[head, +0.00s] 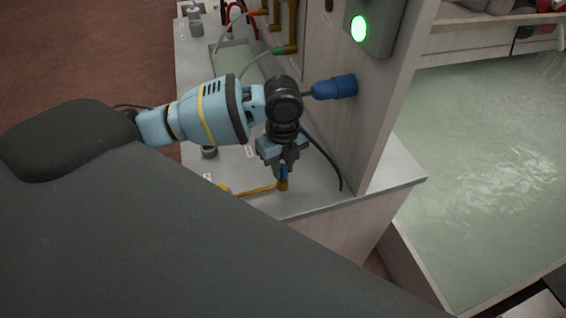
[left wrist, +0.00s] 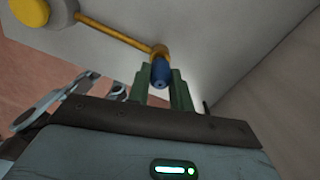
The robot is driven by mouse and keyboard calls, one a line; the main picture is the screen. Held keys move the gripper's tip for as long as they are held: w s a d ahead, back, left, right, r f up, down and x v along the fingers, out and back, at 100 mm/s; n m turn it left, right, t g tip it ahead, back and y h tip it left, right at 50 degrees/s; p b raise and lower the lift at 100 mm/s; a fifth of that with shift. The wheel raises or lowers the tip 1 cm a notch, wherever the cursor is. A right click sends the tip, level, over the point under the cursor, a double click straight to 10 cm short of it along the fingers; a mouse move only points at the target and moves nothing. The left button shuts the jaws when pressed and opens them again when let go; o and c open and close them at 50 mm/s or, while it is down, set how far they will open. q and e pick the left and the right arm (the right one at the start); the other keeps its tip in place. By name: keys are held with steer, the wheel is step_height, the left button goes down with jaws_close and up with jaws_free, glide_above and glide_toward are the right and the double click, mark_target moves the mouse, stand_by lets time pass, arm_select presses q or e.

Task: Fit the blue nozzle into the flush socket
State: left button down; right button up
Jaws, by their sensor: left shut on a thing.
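My left gripper (head: 284,166) points down over the grey ledge, shut on the small blue nozzle (head: 284,173). In the left wrist view the nozzle (left wrist: 161,75) sits between the two green-looking fingers (left wrist: 161,88). Its far end meets or overlaps the brass fitting (left wrist: 159,51) at the end of a yellow-brass pipe (left wrist: 115,33). This fitting, which looks like the socket, also shows just below the gripper in the head view (head: 282,186). I cannot tell whether the nozzle is inside it or only in front of it. My right gripper is not in view.
A pale upright panel (head: 372,125) stands close right of my gripper, with a larger blue connector (head: 338,87) and a green-lit box (head: 375,25). A dark cable (head: 325,155) hangs beside the wrist. A water-filled basin (head: 480,170) lies further right. The ledge (head: 350,200) is bare at front right.

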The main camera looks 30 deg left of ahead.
arm_select(q)
steer(key=shift+f, duration=1)
steer(key=c, duration=1.2)
jaws_free()
steer(key=shift+o, duration=0.2)
steer(key=shift+r, duration=3.9)
